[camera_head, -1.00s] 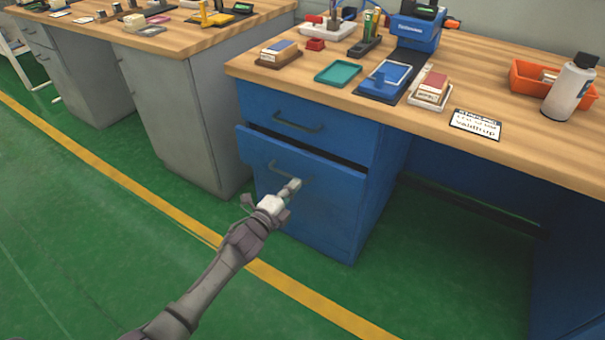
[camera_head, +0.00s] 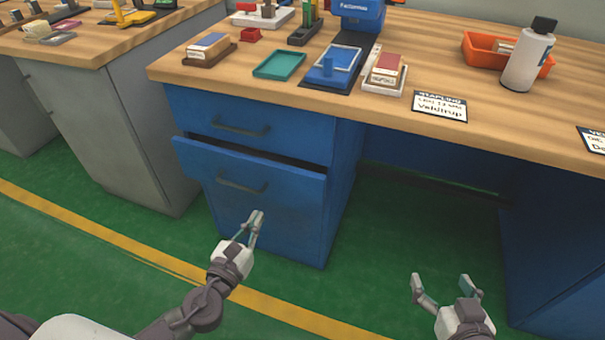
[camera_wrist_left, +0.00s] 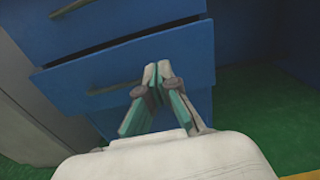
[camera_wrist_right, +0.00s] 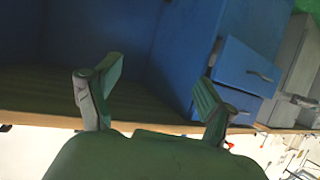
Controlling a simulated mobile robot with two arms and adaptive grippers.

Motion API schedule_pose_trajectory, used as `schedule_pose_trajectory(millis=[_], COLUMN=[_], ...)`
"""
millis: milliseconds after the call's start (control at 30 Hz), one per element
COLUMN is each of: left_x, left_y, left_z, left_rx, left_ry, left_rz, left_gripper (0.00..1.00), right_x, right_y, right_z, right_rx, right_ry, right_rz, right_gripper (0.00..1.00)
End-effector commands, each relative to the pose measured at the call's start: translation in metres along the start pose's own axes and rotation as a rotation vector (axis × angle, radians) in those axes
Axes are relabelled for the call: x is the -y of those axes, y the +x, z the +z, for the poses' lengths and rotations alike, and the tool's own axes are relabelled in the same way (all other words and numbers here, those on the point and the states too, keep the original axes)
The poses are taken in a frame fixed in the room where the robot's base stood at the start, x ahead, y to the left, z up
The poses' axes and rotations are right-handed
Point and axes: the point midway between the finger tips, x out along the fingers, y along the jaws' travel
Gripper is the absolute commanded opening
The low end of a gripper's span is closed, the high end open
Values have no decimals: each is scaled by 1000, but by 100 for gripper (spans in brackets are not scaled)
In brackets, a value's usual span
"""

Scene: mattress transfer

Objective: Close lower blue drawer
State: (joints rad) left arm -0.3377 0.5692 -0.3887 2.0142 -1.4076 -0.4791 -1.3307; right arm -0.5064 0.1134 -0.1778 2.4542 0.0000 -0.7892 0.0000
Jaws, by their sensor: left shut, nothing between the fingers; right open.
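The lower blue drawer (camera_head: 250,190) is slightly open, with its front standing out from the cabinet and a dark gap along its top edge. It has a dark bar handle (camera_head: 242,184). My left gripper (camera_head: 257,214) is shut and empty, in front of the drawer face and just below the handle. In the left wrist view the drawer front (camera_wrist_left: 190,62) lies beyond the closed fingertips (camera_wrist_left: 158,68); I cannot tell whether they touch. My right gripper (camera_head: 443,284) is open and empty, low to the right of the cabinet. It also shows open in the right wrist view (camera_wrist_right: 160,75).
The upper blue drawer (camera_head: 235,120) looks shut. The wooden worktop (camera_head: 440,75) above holds trays, a bottle (camera_head: 529,55) and an orange bin (camera_head: 480,52). A grey cabinet (camera_head: 150,130) stands at left. Green floor (camera_head: 390,225) is open under the desk.

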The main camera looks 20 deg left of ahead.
Motion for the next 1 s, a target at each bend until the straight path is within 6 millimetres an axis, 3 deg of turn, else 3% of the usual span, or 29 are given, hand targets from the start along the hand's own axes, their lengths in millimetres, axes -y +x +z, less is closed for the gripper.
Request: schedule_pose_trajectory(millis=[167, 467, 700, 1000], left_x=[0, 0, 0, 0], left_y=[12, 74, 118, 138], left_z=[5, 6, 5, 5], left_rx=[16, 16, 13, 11], left_ry=[26, 21, 20, 20], left_rz=[4, 4, 3, 2], left_gripper=[0, 0, 0, 0], right_x=[0, -1, 2, 3], right_y=[0, -1, 2, 3], right_z=[-1, 3, -12, -26], right_rx=[1, 19, -66, -141], right_ry=[0, 0, 0, 0], right_rz=[0, 2, -4, -8], right_gripper=[83, 83, 83, 83])
